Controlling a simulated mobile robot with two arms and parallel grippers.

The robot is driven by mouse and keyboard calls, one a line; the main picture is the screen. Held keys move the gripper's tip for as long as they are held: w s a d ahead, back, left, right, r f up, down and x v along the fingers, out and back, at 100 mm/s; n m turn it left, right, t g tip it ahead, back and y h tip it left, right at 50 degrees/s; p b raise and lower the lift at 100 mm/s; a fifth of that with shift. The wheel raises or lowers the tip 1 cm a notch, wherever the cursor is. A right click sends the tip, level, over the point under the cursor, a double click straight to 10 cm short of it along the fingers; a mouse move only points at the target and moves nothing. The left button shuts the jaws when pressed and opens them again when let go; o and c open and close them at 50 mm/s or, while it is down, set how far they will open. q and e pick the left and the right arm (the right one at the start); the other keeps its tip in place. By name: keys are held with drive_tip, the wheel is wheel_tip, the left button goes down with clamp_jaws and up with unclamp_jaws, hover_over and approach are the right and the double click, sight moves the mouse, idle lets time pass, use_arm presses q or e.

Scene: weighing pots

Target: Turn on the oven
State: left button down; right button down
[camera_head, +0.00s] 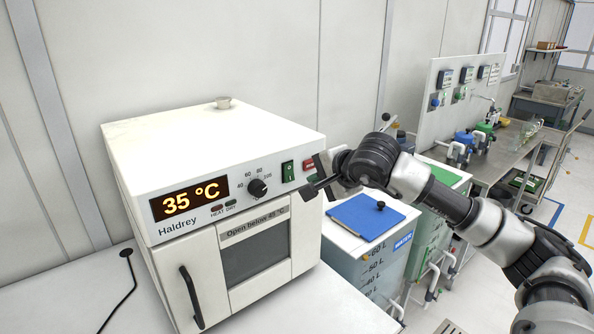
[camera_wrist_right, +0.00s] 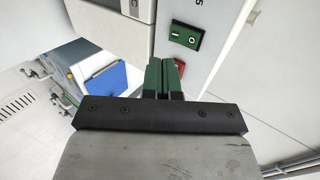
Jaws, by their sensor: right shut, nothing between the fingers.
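The white oven (camera_head: 215,135) stands at the left of the head view with its door closed. Its display (camera_head: 190,199) is lit and reads 35 °C. A black dial (camera_head: 257,188) sits right of the display. A green rocker switch (camera_head: 288,172) is on the front panel; it also shows in the wrist view (camera_wrist_right: 186,38). A red control (camera_head: 308,164) is right of it, partly hidden by my gripper in the wrist view (camera_wrist_right: 180,65). My right gripper (camera_head: 312,188) is shut and empty, close before the panel's right end. I cannot tell whether it touches. My left gripper is not in view.
A tank with a blue lid (camera_head: 366,213) stands right of the oven, with a green-lidded one (camera_head: 446,174) beyond. A steel bench (camera_head: 500,160) with equipment lies farther back. A black cable (camera_head: 127,275) lies on the white counter (camera_head: 310,305), which is clear in front.

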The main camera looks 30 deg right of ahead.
sight(291, 180)
drive_tip(key=w+p, duration=0.1)
drive_tip(key=w, duration=0.1)
drive_tip(key=w+f+p, duration=0.1)
drive_tip(key=w, duration=0.1)
drive_tip(key=w+f+p, duration=0.1)
drive_tip(key=w, duration=0.1)
drive_tip(key=shift+w+a+f, duration=0.2)
drive_tip(key=shift+w+a, duration=0.05)
drive_tip(key=shift+w+f, duration=0.2)
drive_tip(key=shift+w, duration=0.15)
